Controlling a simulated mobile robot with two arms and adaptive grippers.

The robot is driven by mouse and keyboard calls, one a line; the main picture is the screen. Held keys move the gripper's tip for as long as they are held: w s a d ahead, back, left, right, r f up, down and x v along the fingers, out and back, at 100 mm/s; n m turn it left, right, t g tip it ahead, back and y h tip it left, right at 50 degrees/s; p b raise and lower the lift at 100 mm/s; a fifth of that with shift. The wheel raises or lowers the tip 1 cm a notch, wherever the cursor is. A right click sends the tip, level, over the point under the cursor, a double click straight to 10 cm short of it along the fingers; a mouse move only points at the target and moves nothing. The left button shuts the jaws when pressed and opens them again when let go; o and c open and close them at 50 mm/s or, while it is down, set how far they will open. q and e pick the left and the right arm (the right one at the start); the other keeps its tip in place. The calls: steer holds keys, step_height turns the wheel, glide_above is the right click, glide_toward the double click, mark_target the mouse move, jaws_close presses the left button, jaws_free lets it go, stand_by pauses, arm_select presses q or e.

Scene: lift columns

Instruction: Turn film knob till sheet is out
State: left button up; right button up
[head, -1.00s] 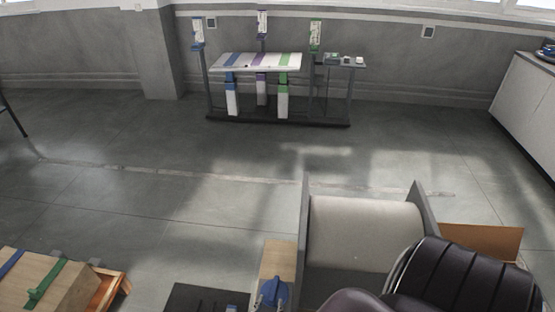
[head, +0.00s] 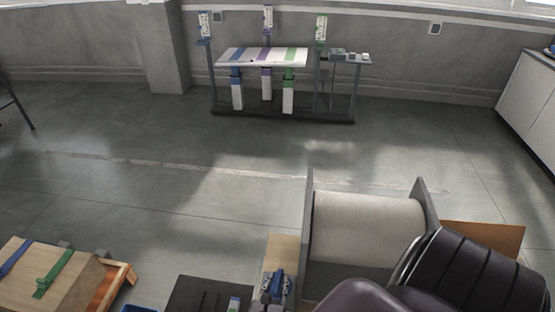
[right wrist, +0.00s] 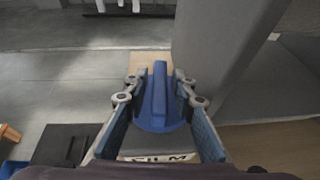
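The film knob (right wrist: 159,90) is blue, a round disc with a raised straight ridge, on a wooden block beside the film roll's frame. A "FILM" label (right wrist: 155,158) shows just below it in the right wrist view. My right gripper (right wrist: 160,76) is open, with one finger on each side of the ridge and gaps visible between. In the head view, my right gripper (head: 274,284) covers most of the knob. A broad whitish film roll (head: 367,230) sits between two grey side plates. I cannot see a loose sheet. My left gripper is not in view.
A wooden box with blue and green straps (head: 60,275) stands at the lower left. A dark panel (head: 200,292) lies left of the knob. A rack of lift columns (head: 262,57) stands by the far wall. The floor between is clear.

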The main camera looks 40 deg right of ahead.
steer(key=c, duration=0.5)
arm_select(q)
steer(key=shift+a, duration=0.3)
arm_select(e)
jaws_close()
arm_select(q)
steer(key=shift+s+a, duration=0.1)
